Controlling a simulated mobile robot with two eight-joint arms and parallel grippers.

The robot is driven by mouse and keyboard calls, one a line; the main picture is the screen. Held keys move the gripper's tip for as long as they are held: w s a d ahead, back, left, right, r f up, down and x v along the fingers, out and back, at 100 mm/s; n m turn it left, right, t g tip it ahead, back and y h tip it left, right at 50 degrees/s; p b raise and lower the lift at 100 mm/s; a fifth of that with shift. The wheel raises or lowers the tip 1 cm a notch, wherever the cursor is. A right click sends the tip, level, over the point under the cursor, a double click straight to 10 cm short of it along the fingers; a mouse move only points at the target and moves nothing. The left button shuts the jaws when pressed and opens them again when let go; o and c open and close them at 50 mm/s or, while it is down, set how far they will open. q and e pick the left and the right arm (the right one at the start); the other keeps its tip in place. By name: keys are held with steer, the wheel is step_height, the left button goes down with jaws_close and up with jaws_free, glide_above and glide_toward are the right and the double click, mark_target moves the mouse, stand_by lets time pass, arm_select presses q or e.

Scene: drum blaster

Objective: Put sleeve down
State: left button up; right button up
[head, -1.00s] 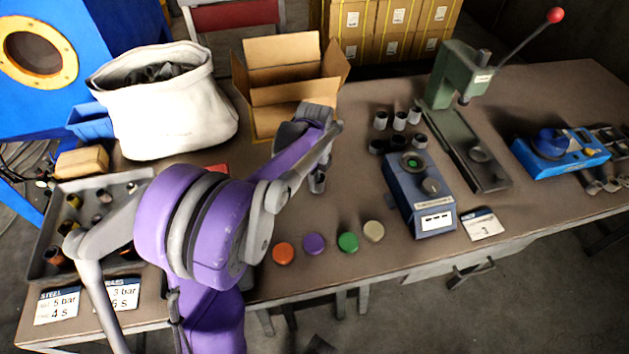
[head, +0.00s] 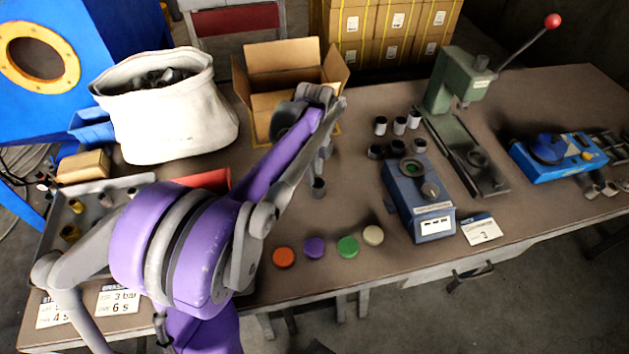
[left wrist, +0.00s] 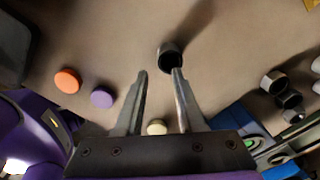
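A small dark grey sleeve (head: 318,188) stands on the bare table top, left of the blue box-shaped device (head: 408,195). My left gripper (head: 323,165) is just above it, partly hidden behind my own arm. In the left wrist view the sleeve (left wrist: 170,54) shows its dark opening just beyond the fingertips, nearer the right finger. The fingers of the left gripper (left wrist: 160,75) are spread with nothing between them. I cannot tell whether the right finger touches the sleeve. My right gripper is in no view.
Several other sleeves (head: 399,124) stand behind the blue device, beside the green lever press (head: 460,85). Orange (head: 284,257), purple (head: 314,245), green and beige discs lie near the front edge. An open cardboard box (head: 290,60) and white fabric bin (head: 165,115) stand behind.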

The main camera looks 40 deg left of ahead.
arm_select(q)
step_height(320, 180, up, 5)
steer(key=s+d+f+n+t, duration=0.1)
steer(key=s+d+f+n, duration=0.1)
steer(key=s+d+n, duration=0.3)
steer(key=s+d+f+n+t, duration=0.2)
steer(key=s+d+n, duration=0.3)
steer(key=s+d, duration=0.1)
steer(key=s+d+f+n+t, duration=0.1)
steer(key=s+d+f+n, duration=0.1)
steer(key=s+d+n, duration=0.3)
steer(key=shift+s+d+f+n+t, duration=0.3)
steer(key=shift+n+t, duration=0.1)
steer(key=shift+n, duration=0.1)
steer(key=shift+s+d+f+n, duration=0.2)
steer(key=shift+f+n, duration=0.05)
steer(key=shift+n, duration=0.15)
steer(key=shift+a, duration=0.1)
